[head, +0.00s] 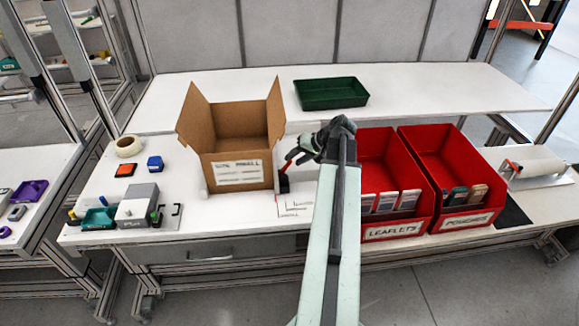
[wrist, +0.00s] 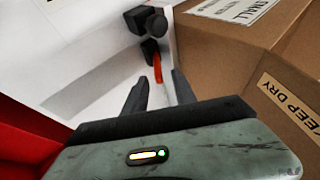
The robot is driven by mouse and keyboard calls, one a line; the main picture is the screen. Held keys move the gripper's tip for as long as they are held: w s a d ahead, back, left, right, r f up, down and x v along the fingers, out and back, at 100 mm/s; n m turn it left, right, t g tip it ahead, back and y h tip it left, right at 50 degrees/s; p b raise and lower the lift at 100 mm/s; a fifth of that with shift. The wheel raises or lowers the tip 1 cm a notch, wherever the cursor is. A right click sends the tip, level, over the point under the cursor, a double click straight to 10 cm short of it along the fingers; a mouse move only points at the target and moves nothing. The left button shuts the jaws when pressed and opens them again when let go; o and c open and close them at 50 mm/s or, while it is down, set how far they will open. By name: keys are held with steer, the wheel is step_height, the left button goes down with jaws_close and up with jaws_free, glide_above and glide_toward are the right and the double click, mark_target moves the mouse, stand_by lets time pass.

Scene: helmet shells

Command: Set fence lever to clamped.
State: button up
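The fence lever (head: 292,154) is a red handle on a small black base (head: 284,183), just right of the cardboard box. In the head view the handle rises from the base and leans right, toward my gripper (head: 303,154). In the wrist view the orange-red lever (wrist: 157,66) runs from a black knob and block (wrist: 148,30) toward the gap between my fingertips (wrist: 160,84). My fingers are apart, with a gap between them. I cannot tell whether either finger touches the lever.
The open cardboard box (head: 238,150) stands close left of the lever. Red bins of leaflets (head: 397,232) and pouches (head: 461,222) stand to the right. A green tray (head: 331,93) lies behind. A white marked card (head: 295,206) lies in front of the lever.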

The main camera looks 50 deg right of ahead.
mark_target(291, 163)
steer(key=b+x, duration=0.1)
steer(key=x, duration=0.1)
steer(key=b+x, duration=0.1)
steer(key=x, duration=0.1)
steer(key=shift+s+d+f, duration=0.15)
steer(key=shift+s+f, duration=0.05)
steer(key=shift+w+f+b, duration=0.25)
steer(key=shift+w+b, duration=0.1)
steer(key=shift+r, duration=0.1)
